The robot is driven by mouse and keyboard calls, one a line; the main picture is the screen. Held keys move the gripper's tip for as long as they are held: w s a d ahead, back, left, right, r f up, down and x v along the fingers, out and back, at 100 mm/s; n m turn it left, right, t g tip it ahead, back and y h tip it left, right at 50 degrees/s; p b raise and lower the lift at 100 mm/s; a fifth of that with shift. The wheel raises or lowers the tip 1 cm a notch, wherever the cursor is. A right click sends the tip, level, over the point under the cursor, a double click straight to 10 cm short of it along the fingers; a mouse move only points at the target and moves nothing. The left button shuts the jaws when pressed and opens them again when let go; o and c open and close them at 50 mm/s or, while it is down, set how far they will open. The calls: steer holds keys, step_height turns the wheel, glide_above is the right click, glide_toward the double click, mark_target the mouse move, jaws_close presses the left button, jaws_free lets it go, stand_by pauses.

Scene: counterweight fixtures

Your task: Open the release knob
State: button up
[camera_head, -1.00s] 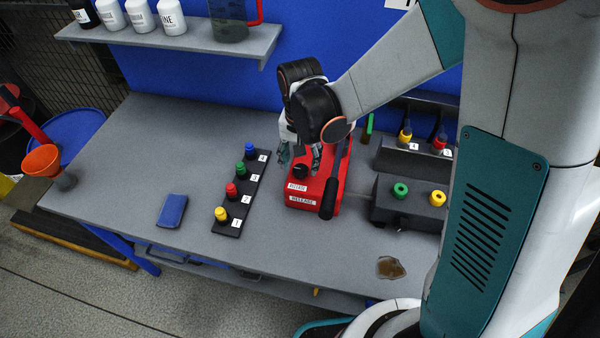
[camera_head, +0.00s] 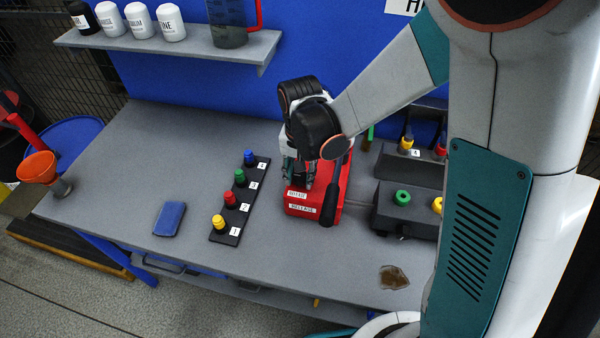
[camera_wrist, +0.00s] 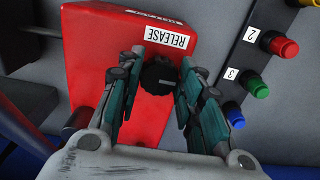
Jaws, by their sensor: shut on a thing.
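The red release box (camera_head: 301,209) stands on the grey bench and bears white RELEASE labels. It also shows in the wrist view (camera_wrist: 90,60). The black release knob (camera_wrist: 158,76) is on the box's top face, beside the RELEASE label (camera_wrist: 167,37). My gripper (camera_wrist: 159,84) has its two teal-padded fingers on either side of the knob, shut on it. In the head view my gripper (camera_head: 300,180) comes down over the box from above, and the knob is hidden there.
A black-handled lever (camera_head: 331,203) is at the box's right side. A black strip (camera_head: 226,236) with coloured, numbered buttons lies to the left. A dark block (camera_head: 386,219) with green and yellow rings stands to the right. A blue pad (camera_head: 170,219) and a brown stain (camera_head: 393,277) are on the bench.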

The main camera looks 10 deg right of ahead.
steer(key=shift+n, duration=0.3)
steer(key=n+b, duration=0.1)
steer(key=n, duration=0.2)
steer(key=shift+n, duration=0.3)
steer(key=n+b, duration=0.1)
steer(key=n, duration=0.3)
steer(key=shift+d+n+b, duration=0.15)
steer(key=shift+n+b, duration=0.15)
steer(key=n, duration=0.4)
steer(key=shift+n+b, duration=0.3)
steer(key=shift+b, duration=0.1)
steer(key=shift+w+d+n+b, duration=0.1)
steer(key=shift+n+b, duration=0.2)
steer(key=shift+n, duration=1.9)
steer(key=o, duration=1.1)
steer(key=shift+c, duration=0.2)
